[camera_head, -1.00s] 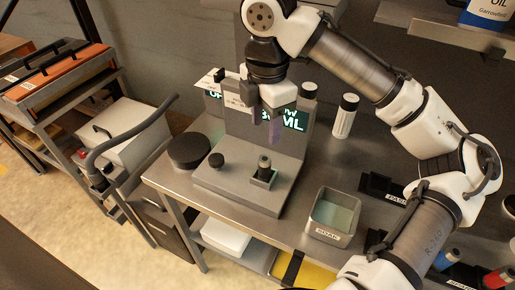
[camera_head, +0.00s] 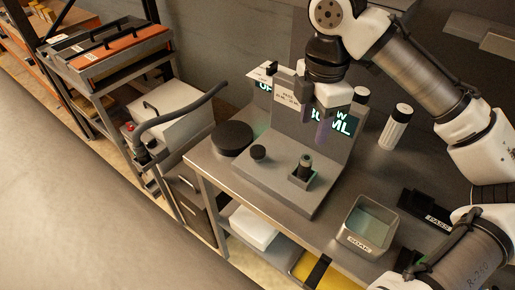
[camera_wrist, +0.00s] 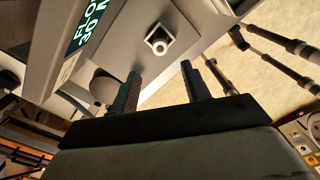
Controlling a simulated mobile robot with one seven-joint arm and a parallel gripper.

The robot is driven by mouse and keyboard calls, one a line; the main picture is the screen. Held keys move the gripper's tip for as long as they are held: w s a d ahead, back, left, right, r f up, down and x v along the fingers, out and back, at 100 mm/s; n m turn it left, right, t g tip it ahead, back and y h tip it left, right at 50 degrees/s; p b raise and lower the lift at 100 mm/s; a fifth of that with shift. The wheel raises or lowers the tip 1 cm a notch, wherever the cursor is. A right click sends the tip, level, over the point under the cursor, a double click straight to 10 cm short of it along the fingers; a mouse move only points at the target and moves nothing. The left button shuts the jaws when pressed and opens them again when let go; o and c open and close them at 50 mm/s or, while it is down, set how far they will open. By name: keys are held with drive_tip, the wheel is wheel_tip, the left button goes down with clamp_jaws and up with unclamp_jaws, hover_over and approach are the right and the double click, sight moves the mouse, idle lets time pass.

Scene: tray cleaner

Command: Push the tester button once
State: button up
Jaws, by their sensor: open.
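The tester (camera_head: 275,180) is a grey L-shaped device on the steel table, with a lit screen (camera_head: 343,124) on its upright back. A round black knob (camera_head: 258,152), probably the button, stands on the left of its base. To its right, a small square holder (camera_head: 304,172) has a dark upright cylinder in it. My gripper (camera_head: 325,128) hangs in front of the screen, above the base and apart from the knob. In the wrist view my open, empty gripper (camera_wrist: 161,74) points toward the base, with the holder (camera_wrist: 159,44) beyond the fingertips.
A black round disc (camera_head: 232,138) lies left of the tester. A metal bin labelled SOAK (camera_head: 346,236) stands at the front right. A white bottle with a black cap (camera_head: 395,130) stands behind. A white box with a curved dark hose (camera_head: 185,108) is at the left.

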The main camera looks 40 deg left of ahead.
clamp_jaws()
idle(1.5)
